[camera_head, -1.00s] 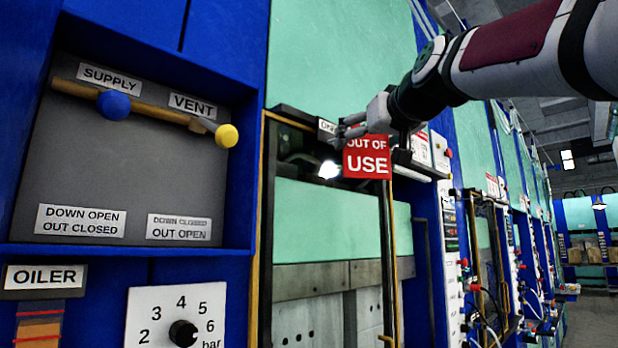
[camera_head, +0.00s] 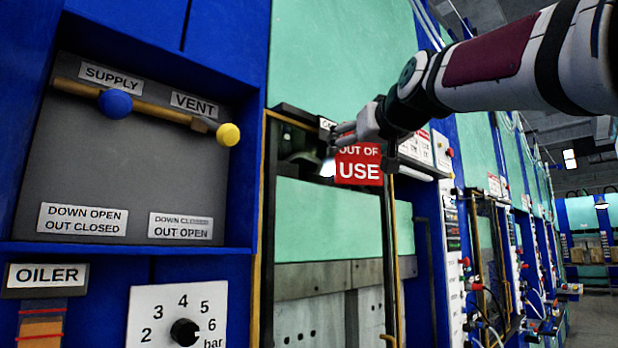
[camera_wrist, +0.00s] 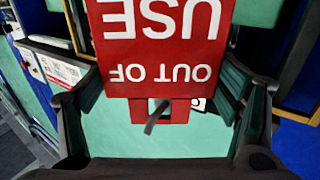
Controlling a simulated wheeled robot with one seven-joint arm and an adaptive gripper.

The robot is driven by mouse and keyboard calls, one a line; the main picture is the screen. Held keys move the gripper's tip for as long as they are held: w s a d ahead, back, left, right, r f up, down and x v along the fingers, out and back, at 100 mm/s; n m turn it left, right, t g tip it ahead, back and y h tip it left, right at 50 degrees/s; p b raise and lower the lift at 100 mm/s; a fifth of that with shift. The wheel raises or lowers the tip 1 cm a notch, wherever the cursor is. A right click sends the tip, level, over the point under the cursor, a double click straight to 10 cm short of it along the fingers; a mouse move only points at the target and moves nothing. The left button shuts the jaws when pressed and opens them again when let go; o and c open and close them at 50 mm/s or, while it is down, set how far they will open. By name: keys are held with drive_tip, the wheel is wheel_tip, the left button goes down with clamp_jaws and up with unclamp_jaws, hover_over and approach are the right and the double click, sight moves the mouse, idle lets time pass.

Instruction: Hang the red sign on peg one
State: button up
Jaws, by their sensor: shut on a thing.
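The red "OUT OF USE" sign (camera_head: 358,170) is upright in front of the press, near the top of its opening. My gripper (camera_head: 347,134) is shut on it near its upper part. In the wrist view the sign (camera_wrist: 160,52) appears upside down between my fingers (camera_wrist: 160,85). Its tab (camera_wrist: 180,112) has an opening. A dark bent peg (camera_wrist: 153,122) overlaps that opening and the tab's edge; I cannot tell whether it passes through. A small white label (camera_head: 326,124), partly hidden, sits just left of my gripper. It shows behind the tab in the wrist view (camera_wrist: 198,104).
A blue panel at left carries a blue knob (camera_head: 114,104), a yellow knob (camera_head: 228,134) and a pressure dial (camera_head: 184,332). A brass-coloured rail (camera_head: 397,270) runs down the press front. More presses line the right, with open floor (camera_head: 595,310) beyond.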

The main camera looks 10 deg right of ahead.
drive_tip(key=shift+w+f, duration=0.15)
drive_tip(key=shift+f, duration=0.05)
drive_tip(key=o, duration=1.1)
drive_tip(key=shift+w+a, duration=0.1)
drive_tip(key=shift+s+r, duration=0.1)
drive_tip(key=shift+s, duration=0.45)
drive_tip(key=s+d, duration=0.1)
drive_tip(key=s, duration=1)
drive_tip(key=s+f+g, duration=0.2)
drive_tip(key=f+g, duration=0.1)
drive_tip(key=f, duration=0.9)
drive_tip(key=s+f+g, duration=0.3)
drive_tip(key=f, duration=0.9)
drive_tip(key=s+f+g, duration=0.2)
drive_tip(key=s+f, duration=0.2)
drive_tip(key=f, duration=0.4)
drive_tip(key=s+f+g+h, duration=0.1)
drive_tip(key=s+f+g, duration=0.1)
drive_tip(key=s+f, duration=0.3)
drive_tip(key=s+f+m+g, duration=0.1)
drive_tip(key=s+f, duration=0.4)
drive_tip(key=f, duration=0.7)
drive_tip(key=shift+d+f+g+h, duration=0.25)
drive_tip(key=shift+g+h, duration=0.15)
drive_tip(key=shift+g, duration=0.3)
